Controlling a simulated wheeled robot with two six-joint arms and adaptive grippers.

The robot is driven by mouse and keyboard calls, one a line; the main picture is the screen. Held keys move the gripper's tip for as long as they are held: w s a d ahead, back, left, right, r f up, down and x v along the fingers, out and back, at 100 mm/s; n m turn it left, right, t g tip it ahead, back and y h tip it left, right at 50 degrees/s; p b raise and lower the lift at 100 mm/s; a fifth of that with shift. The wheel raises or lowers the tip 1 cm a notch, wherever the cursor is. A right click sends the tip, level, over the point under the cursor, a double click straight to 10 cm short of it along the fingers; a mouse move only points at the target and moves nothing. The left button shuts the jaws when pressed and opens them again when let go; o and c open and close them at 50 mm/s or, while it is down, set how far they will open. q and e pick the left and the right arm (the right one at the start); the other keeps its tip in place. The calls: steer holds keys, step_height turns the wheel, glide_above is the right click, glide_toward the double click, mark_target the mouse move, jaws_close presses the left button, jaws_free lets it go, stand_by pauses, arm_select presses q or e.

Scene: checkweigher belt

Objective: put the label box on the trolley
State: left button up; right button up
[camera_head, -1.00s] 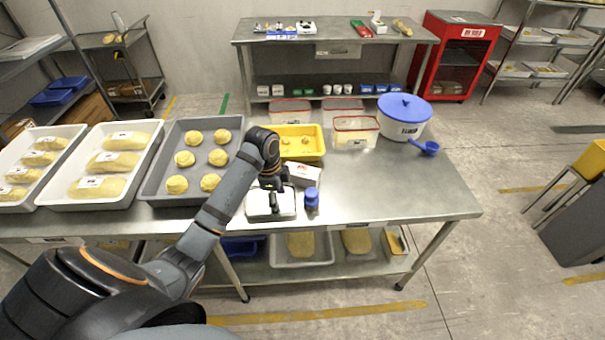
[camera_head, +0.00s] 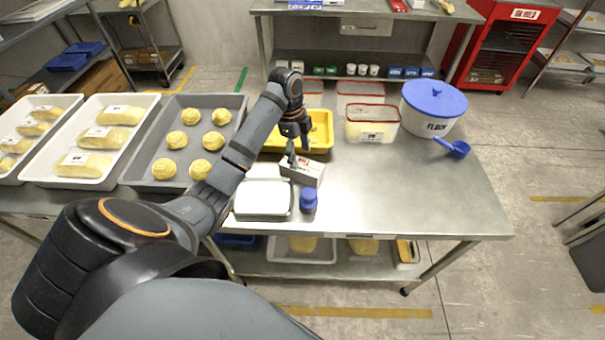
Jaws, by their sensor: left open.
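The label box (camera_head: 309,174), a small white carton with dark and red print, lies on the steel table (camera_head: 400,190) just behind a white shallow tray or scale. My left gripper (camera_head: 298,157) is open and points down at the box, with its fingers over the left and rear part. The fingers hide some of the box, and I cannot tell whether they touch it. A wheeled steel trolley (camera_head: 168,58) stands at the back left, its upper part cut off by the picture's top. My right gripper is not in view.
A yellow tray (camera_head: 321,131), clear red-rimmed tubs (camera_head: 371,124) and a flour tub (camera_head: 432,108) stand behind. A grey dough tray (camera_head: 150,182) lies left.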

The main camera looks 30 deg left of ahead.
mark_target(302, 164)
arm_select(q)
steer(key=shift+d+f, duration=0.1)
steer(key=shift+f, duration=0.45)
steer(key=shift+s+d+f+b, duration=0.15)
steer(key=shift+f+b, duration=0.25)
steer(key=shift+f, duration=0.15)
steer(key=f, duration=0.2)
steer(key=f+p, duration=0.1)
steer(key=shift+d, duration=0.25)
steer(key=c, duration=1.2)
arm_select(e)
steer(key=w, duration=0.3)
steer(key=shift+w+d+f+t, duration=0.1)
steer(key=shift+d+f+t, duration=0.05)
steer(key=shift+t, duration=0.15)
arm_select(q)
steer(key=shift+r, duration=0.15)
